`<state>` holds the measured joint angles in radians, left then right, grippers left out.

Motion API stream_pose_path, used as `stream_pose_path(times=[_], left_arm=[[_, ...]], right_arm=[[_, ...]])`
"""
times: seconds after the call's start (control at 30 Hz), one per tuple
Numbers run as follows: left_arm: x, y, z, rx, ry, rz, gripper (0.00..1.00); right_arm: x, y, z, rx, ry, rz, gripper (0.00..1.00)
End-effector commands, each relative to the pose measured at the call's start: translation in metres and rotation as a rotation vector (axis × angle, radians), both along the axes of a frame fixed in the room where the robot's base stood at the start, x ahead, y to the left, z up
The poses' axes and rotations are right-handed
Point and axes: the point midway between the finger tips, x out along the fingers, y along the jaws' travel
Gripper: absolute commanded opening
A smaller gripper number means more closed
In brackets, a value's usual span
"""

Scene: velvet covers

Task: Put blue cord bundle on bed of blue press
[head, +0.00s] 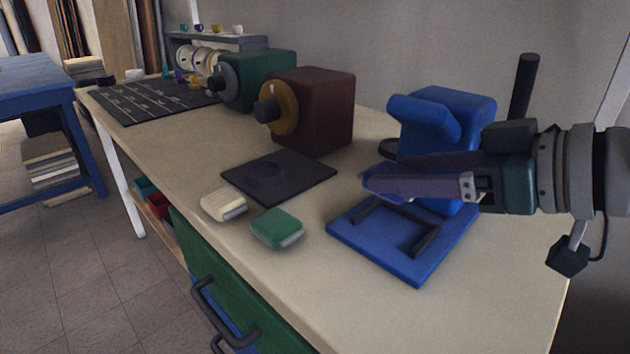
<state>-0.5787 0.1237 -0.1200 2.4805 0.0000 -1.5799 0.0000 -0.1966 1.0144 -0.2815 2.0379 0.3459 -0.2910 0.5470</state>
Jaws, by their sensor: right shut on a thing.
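The blue press (448,118) stands at the right of the workbench. Its flat blue bed (382,257) lies in front, with dark strips around a recessed middle. My right gripper (380,184) comes in from the right and is over the back part of the bed, in front of the press body. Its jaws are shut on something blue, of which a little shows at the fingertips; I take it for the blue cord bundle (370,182). The fingers hide most of it. I cannot tell whether it touches the bed. My left gripper is not in view.
A cream block (223,204) and a green block (277,228) lie left of the bed. Behind them are a dark square plate (310,173), a maroon machine (322,108) and a green machine (262,78). The bench's front right is clear.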

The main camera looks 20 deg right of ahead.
Motion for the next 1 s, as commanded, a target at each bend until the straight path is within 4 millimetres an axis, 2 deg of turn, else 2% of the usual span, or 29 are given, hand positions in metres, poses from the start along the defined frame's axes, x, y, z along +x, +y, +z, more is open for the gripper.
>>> stream_pose_path(times=[0.07, 0.13, 0.43, 0.63, 0.87, 0.9, 1.0], left_arm=[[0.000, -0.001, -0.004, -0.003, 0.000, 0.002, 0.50], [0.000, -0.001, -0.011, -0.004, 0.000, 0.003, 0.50], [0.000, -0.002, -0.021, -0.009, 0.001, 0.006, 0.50], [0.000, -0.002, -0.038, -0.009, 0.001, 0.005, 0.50], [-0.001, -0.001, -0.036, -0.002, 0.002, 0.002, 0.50], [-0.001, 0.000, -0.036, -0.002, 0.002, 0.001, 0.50], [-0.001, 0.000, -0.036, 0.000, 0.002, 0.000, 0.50]], right_arm=[[0.006, -0.016, -0.001, -0.009, -0.003, -0.002, 0.02], [0.006, -0.014, -0.016, 0.001, 0.002, -0.003, 0.02], [0.006, -0.013, -0.041, 0.001, 0.000, -0.003, 0.02], [0.006, -0.015, -0.072, -0.002, -0.001, -0.001, 0.02], [0.006, -0.016, -0.071, -0.001, 0.001, 0.000, 0.02], [0.006, -0.016, -0.071, -0.001, 0.002, 0.000, 0.67], [0.006, -0.016, -0.071, -0.001, 0.001, 0.000, 0.78]])
